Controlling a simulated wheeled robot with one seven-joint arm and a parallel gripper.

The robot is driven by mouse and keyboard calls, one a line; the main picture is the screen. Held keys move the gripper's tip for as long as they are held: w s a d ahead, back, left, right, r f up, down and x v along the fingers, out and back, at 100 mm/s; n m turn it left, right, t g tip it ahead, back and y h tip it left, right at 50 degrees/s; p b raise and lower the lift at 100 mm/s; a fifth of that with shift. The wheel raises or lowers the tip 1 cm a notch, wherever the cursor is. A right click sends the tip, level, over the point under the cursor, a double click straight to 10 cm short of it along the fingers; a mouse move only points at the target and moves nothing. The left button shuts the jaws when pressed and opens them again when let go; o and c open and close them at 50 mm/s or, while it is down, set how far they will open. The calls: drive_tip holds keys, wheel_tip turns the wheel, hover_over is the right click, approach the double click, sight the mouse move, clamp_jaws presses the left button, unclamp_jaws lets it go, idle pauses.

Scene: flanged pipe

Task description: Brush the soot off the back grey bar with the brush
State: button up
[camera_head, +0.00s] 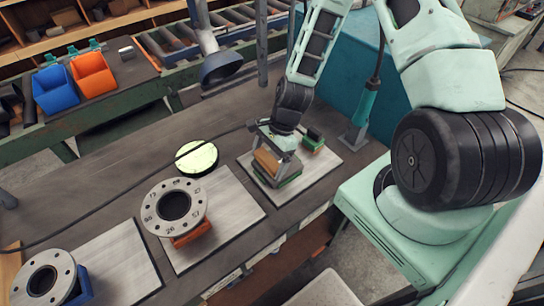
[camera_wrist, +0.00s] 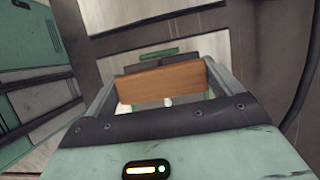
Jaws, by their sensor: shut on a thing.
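My gripper (camera_head: 277,160) is shut on the brush, whose brown wooden block (camera_head: 266,162) shows between the fingers. The block also spans the fingers in the wrist view (camera_wrist: 162,84). Its bristles cannot be made out. The gripper is low over the right-hand pale plate (camera_head: 327,165), at a green part (camera_head: 291,180) beside and below the fingers. Another small green part with a dark top (camera_head: 313,138) stands behind and right of it. In the wrist view, a dark grey piece (camera_wrist: 188,60) and a green strip (camera_wrist: 158,51) show beyond the block. I cannot tell whether the brush touches a bar, or see soot clearly.
A flanged pipe (camera_head: 160,218) on an orange support stands on the middle plate, and another flange (camera_head: 44,280) at lower left. A yellow-green disc (camera_head: 197,157) lies behind. A dark cable crosses the bench. Blue (camera_head: 56,90) and orange (camera_head: 92,75) bins stand at the back left.

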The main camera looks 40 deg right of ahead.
drive_tip(key=shift+a, duration=0.7)
drive_tip(key=shift+w+d+p, duration=0.15)
drive_tip(key=shift+d+p, duration=0.4)
drive_tip(key=shift+d, duration=4.3)
wheel_tip(320, 180, up, 7)
drive_tip(key=p, duration=0.5)
drive_tip(key=shift+p, duration=0.3)
drive_tip(key=shift+a, duration=0.1)
